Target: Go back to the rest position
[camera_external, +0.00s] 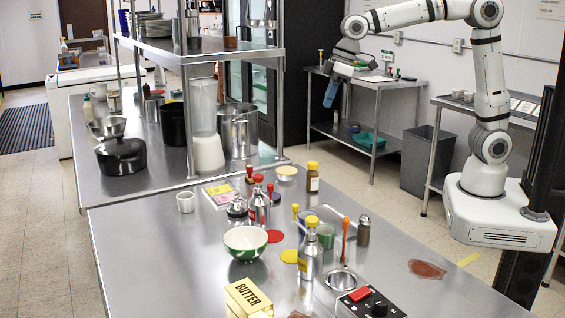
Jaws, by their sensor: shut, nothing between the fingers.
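My gripper (331,94) hangs at the end of my white arm, raised well above the floor and pointing down and to the left. It is shut and holds nothing. It is in the air beyond the steel counter (180,270), apart from everything on it. My arm reaches from its base at the right, up and over to the left. The small size of the fingers hides their detail.
The counter holds a green bowl (245,242), a butter box (248,298), several bottles, a brown jar (312,178) and a shaker (363,230). A steel shelf (210,48) stands over its far part. A side table (375,82) and a grey bin (427,160) stand behind.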

